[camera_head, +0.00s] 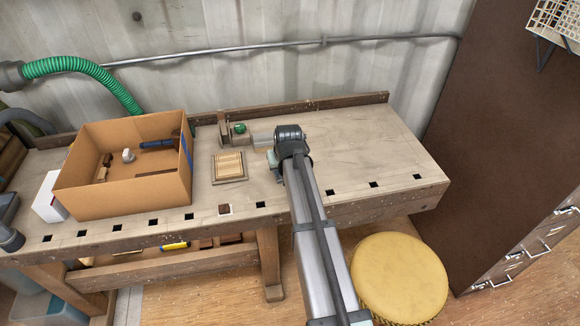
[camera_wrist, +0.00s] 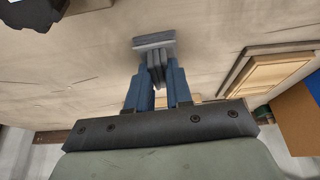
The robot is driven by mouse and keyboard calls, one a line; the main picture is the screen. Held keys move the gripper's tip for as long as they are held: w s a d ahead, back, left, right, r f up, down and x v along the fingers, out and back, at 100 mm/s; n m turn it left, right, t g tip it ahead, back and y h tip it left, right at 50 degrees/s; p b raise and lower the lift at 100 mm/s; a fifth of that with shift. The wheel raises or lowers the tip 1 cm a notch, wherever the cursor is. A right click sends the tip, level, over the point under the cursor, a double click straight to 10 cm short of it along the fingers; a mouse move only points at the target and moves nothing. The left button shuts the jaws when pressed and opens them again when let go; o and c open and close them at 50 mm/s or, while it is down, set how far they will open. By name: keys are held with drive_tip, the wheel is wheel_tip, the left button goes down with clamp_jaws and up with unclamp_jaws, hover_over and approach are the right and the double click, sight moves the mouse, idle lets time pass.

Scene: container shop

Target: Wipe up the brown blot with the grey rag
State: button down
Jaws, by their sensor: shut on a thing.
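My gripper (camera_wrist: 156,85) is shut on the grey rag (camera_wrist: 154,42). In the wrist view the rag is pinched upright between the blue fingers, with a flat grey part spread beyond the tips. It is close to the pale worktop; I cannot tell whether it touches. In the head view my gripper (camera_head: 276,163) is over the middle of the workbench (camera_head: 355,155), and the rag cannot be made out there. I see no brown blot in either view; my arm covers part of the bench.
A cardboard box (camera_head: 120,187) with loose items stands farther left. A wooden fixture with a green ball (camera_head: 240,128) sits behind. The right worktop is clear. A yellow stool (camera_head: 400,278) stands in front.

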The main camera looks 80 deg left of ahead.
drive_tip(key=shift+s, duration=2.7)
wheel_tip(320, 180, up, 8)
drive_tip(key=shift+w, duration=0.15)
